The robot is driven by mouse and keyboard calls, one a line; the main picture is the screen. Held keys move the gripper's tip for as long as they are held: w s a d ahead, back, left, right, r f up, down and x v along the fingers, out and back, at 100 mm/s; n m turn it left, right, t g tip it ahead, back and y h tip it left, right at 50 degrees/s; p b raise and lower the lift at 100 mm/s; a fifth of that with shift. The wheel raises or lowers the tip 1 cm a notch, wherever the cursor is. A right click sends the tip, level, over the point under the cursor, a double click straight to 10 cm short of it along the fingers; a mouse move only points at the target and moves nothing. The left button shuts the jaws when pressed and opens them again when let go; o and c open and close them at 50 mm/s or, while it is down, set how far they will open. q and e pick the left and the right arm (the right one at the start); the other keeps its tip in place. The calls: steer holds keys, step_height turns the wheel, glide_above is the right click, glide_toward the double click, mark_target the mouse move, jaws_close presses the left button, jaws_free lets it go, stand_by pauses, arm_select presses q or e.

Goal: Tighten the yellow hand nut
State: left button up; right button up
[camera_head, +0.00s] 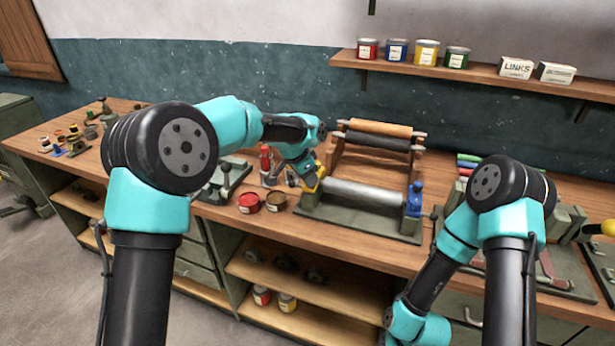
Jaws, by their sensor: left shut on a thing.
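The yellow hand nut (311,184) is at the left end of the roller machine's front steel roller (365,192), on the wooden bench. My left arm reaches over the bench from the left, and my left gripper (306,177) is shut on the yellow nut. The gripper hides part of the nut, and its fingers show only small. A blue hand nut (414,200) stands at the right end of the same roller, apart from my grippers. My right arm bends down in front of the bench at the right, and its gripper is out of the picture.
A red bottle (266,162) is close to my left forearm. Paint tins and boxes sit on the wall shelf (480,77). Open shelves lie under the bench.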

arm_select(q)
steer(key=shift+m, duration=0.4)
steer(key=o, duration=0.9)
steer(key=shift+o, duration=0.2)
steer(key=v, duration=1.7)
steer(key=shift+w+r, duration=0.25)
steer(key=shift+a, duration=0.1)
